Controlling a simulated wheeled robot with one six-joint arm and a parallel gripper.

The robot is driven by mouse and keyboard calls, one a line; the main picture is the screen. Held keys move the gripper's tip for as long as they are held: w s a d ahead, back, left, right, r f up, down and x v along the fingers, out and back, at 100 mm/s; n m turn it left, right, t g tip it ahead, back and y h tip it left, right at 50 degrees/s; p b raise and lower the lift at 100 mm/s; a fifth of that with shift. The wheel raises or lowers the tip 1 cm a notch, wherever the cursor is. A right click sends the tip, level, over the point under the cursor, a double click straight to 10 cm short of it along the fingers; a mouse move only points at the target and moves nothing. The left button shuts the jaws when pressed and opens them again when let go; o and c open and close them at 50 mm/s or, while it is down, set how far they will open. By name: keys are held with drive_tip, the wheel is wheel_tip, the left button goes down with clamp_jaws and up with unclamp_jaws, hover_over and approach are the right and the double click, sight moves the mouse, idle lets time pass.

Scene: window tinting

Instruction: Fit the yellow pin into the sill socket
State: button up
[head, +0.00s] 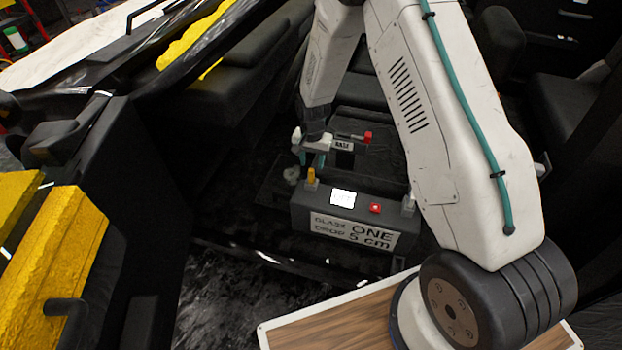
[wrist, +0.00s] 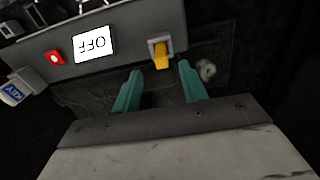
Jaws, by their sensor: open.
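The yellow pin (head: 311,176) stands at the left end of a dark grey box (head: 300,212). In the wrist view the pin (wrist: 162,58) sits in a pale square holder (wrist: 152,46) on the box's edge. My gripper (head: 311,161) is just above the pin in the head view. In the wrist view my gripper (wrist: 159,69) is open, with the pin showing between and beyond its teal fingertips. I cannot tell whether they touch it. A small pale round piece (head: 291,174) lies left of the box; I cannot tell whether it is the sill socket.
The box has a display (wrist: 93,44) reading OFF, a red button (head: 375,208) and a label (head: 352,232). A piece with a red end (head: 368,137) lies behind it. A yellow panel (head: 55,255) is at left. A wooden board (head: 330,322) is at front.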

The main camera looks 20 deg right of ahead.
sight(311, 170)
wheel_tip(311, 170, down, 6)
drive_tip(key=shift+w+a+r, duration=0.1)
clamp_jaws()
